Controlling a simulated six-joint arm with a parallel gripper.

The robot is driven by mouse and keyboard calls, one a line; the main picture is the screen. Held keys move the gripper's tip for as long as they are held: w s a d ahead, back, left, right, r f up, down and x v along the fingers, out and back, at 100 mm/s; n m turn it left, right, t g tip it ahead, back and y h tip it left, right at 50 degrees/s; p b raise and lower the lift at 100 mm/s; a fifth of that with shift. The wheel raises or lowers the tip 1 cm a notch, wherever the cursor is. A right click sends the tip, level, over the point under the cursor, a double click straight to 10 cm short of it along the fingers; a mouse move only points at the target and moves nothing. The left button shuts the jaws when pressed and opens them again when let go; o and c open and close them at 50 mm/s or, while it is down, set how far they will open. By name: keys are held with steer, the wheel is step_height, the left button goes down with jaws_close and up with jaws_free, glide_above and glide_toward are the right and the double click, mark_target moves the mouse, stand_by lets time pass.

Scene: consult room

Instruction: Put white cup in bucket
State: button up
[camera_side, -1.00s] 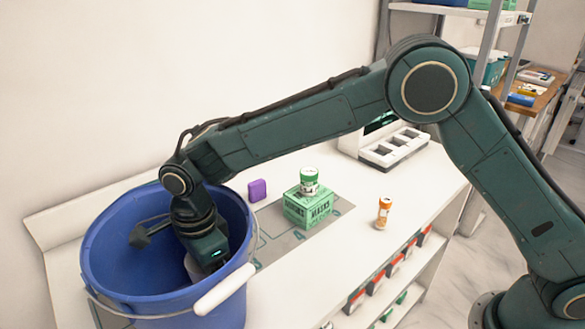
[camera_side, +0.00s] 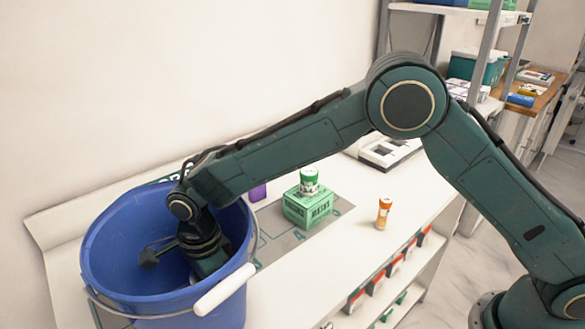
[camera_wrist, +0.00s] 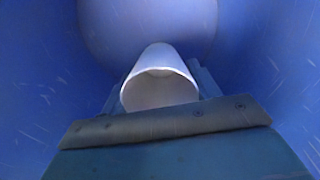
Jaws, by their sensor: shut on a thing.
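The blue bucket (camera_side: 120,255) stands at the front left of the white table, with its white handle grip (camera_side: 222,290) hanging on the outside. My gripper (camera_side: 210,262) reaches down inside the bucket, and its fingertips are hidden by the bucket wall in the side view. In the wrist view my gripper (camera_wrist: 160,88) is shut on the white cup (camera_wrist: 160,92), with a finger on each side of it. The cup's open mouth faces the camera. Blue bucket walls surround it. I cannot tell whether the cup touches the bottom.
A green box (camera_side: 308,206) with a green-and-white can (camera_side: 309,182) on top stands right of the bucket. An orange bottle (camera_side: 383,213) stands further right. A purple item (camera_side: 258,193) is partly behind my arm. A pale device (camera_side: 385,150) sits at the back.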

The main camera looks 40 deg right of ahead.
steer(key=o, duration=1.1)
steer(key=shift+c, duration=0.2)
steer(key=shift+r, duration=0.1)
step_height(320, 180, up, 12)
steer(key=shift+r, duration=0.1)
stand_by(0.3)
